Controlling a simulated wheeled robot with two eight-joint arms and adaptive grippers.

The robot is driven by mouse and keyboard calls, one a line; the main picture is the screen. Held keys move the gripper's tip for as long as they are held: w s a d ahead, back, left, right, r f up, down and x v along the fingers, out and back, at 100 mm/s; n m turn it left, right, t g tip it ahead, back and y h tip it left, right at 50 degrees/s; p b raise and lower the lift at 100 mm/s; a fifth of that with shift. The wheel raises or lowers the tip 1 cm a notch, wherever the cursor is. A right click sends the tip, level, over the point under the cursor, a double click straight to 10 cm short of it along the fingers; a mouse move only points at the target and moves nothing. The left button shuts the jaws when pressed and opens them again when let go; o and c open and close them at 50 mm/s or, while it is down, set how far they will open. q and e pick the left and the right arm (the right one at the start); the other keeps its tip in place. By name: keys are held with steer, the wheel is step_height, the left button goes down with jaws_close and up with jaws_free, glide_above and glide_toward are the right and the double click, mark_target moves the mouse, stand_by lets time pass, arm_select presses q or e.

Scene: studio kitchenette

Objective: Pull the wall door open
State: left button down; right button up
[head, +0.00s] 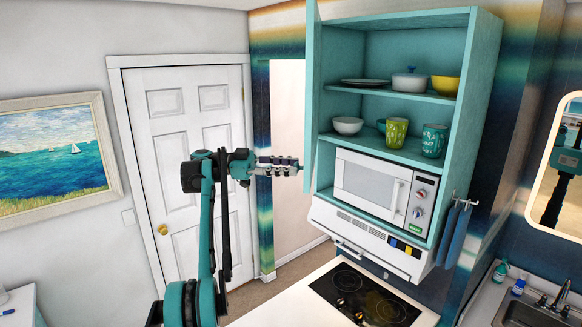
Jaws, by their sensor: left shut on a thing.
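The teal wall door (311,95) of the wall cabinet (464,95) stands swung out at the cabinet's left side. I see it nearly edge-on, and the shelves inside are in plain view. My left gripper (296,166) is at the lower part of this door, on its left face, shut on it. The exact grip, and any handle there, is hidden by the fingers. My right gripper is not in view.
The cabinet holds dishes, mugs (396,131) and a microwave (372,186). A range hood (366,235) hangs below, above a black cooktop (362,296). A closed white room door (190,130) is behind my left arm. Blue towels (456,236) hang at right.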

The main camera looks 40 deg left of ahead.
arm_select(q)
steer(key=shift+d+f, duration=0.1)
steer(key=shift+d, duration=0.05)
steer(key=c, duration=1.2)
jaws_free()
steer(key=shift+o, duration=0.2)
